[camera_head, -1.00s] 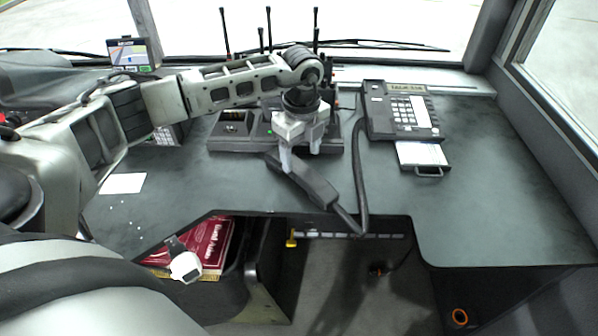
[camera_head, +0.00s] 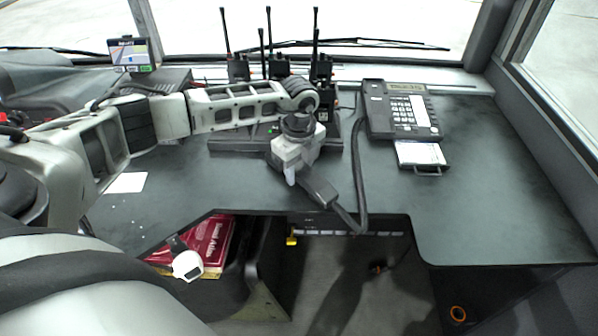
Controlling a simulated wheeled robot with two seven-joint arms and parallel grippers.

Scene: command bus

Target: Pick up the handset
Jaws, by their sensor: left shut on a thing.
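The black handset (camera_head: 319,188) is at the middle of the dark desk, tilted, with its lower right end towards the desk's front edge. A black cord (camera_head: 361,185) runs from that end up towards the phone base (camera_head: 400,111). My left gripper (camera_head: 291,178) is shut on the handset from above, and covers its upper left part. Whether the handset touches the desk cannot be told. My right gripper is not in view.
Several radios with antennas (camera_head: 270,68) stand in a charger (camera_head: 234,140) behind the gripper. A drawer with paper (camera_head: 420,154) sticks out below the phone base. A white card (camera_head: 124,183) lies at left. The right side of the desk (camera_head: 500,200) is clear. A red book (camera_head: 205,242) lies in the compartment below.

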